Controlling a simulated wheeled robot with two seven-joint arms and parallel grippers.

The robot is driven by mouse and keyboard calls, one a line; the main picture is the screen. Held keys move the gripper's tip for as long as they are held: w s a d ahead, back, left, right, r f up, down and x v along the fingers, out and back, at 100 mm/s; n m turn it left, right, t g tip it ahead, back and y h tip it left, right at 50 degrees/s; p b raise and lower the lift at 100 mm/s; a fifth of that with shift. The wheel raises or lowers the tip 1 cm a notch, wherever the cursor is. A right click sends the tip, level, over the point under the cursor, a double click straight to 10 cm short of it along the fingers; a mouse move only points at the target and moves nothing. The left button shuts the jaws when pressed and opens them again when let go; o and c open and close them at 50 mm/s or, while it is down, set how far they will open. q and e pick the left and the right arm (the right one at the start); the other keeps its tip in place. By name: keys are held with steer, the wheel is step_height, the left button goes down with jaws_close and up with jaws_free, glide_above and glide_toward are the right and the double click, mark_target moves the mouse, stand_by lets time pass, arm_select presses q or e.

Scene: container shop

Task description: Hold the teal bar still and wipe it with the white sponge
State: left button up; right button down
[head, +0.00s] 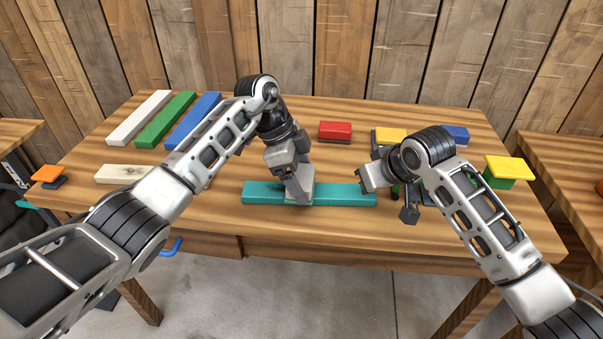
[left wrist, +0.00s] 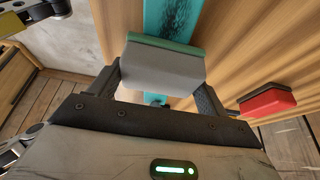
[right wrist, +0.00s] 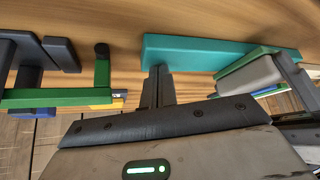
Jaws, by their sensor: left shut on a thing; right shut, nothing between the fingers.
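The teal bar (head: 345,194) lies left to right near the table's front edge. In the left wrist view the bar (left wrist: 172,15) carries dark smudges. My left gripper (head: 299,192) is shut on the white sponge (left wrist: 165,68), which has a green layer on one side and is at the bar's middle, covering part of it. I cannot tell how firmly it touches. My right gripper (head: 363,180) is shut and empty at the bar's right part. In the right wrist view its closed fingertips (right wrist: 157,72) are close against the bar (right wrist: 220,52); contact is unclear.
White (head: 138,117), green (head: 166,119) and blue (head: 192,120) bars lie back left, with a pale wooden block (head: 120,173) before them. A red block (head: 335,130) is behind the teal bar. Yellow (head: 391,134) and blue (head: 456,134) topped items and a yellow-and-green piece (head: 508,170) crowd the right.

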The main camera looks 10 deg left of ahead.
mark_target(270, 190)
arm_select(q)
steer(key=shift+s+a+f, duration=0.1)
steer(key=shift+s+a, duration=0.05)
steer(key=shift+a, duration=1.2)
steer(key=shift+s+a+r, duration=0.1)
steer(key=shift+s+a, duration=0.05)
steer(key=shift+a, duration=1.15)
steer(key=shift+s+a+f, duration=0.1)
steer(key=shift+s+a, duration=0.05)
steer(key=shift+a, duration=1.2)
arm_select(e)
steer(key=shift+s+d+f, duration=0.1)
steer(key=shift+s+f, duration=0.1)
steer(key=shift+f, duration=0.15)
arm_select(q)
steer(key=shift+w+d, duration=0.15)
steer(key=shift+d, duration=1.05)
steer(key=shift+w+d, duration=0.1)
steer(key=shift+d, duration=1.1)
steer(key=shift+w+d, duration=0.15)
steer(key=shift+d, duration=1.55)
steer(key=shift+r, duration=3.05)
steer(key=shift+r, duration=0.1)
arm_select(e)
steer(key=shift+r, duration=0.15)
